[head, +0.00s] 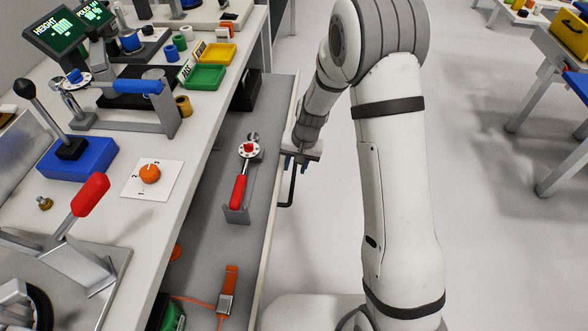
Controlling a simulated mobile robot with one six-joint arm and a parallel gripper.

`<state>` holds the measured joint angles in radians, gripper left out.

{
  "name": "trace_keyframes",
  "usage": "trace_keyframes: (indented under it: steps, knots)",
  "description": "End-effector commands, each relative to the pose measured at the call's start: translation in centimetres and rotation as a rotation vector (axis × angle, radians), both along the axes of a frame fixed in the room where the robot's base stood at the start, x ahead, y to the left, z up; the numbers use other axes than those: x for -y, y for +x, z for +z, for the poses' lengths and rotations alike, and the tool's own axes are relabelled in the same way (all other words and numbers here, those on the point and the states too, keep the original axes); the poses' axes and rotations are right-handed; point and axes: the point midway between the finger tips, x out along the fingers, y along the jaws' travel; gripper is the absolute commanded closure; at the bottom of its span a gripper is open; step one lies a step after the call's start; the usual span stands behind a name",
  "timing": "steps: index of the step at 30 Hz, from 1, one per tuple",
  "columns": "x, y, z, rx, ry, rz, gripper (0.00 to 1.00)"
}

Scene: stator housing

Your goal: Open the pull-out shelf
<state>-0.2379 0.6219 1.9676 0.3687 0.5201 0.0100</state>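The pull-out shelf (262,190) is a long grey tray with a pale front edge, and it stands out from under the workbench. A dark bar handle (291,192) sticks out from its front edge on the aisle side.
On the shelf are a red-handled tool (239,190), a black bin (247,92) and an orange-strapped device (227,290). The workbench (200,125) carries several fixtures, an orange knob (150,173) and coloured trays. Clear floor (480,220) lies to the right; another blue-framed bench (560,85) stands beyond.

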Motion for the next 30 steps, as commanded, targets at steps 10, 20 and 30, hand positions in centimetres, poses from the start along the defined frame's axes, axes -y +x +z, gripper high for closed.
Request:
trace_keyframes:
  steps: [10, 20, 30]
  knots:
    - [0.8, 0.0, 4.1, 0.001, 0.0, -0.001, 0.66]
    - [0.9, -0.1, 4.3, 0.001, 0.0, 0.0, 0.66]
    - [4.5, -3.6, 11.3, 0.046, -0.021, 0.024, 0.66]
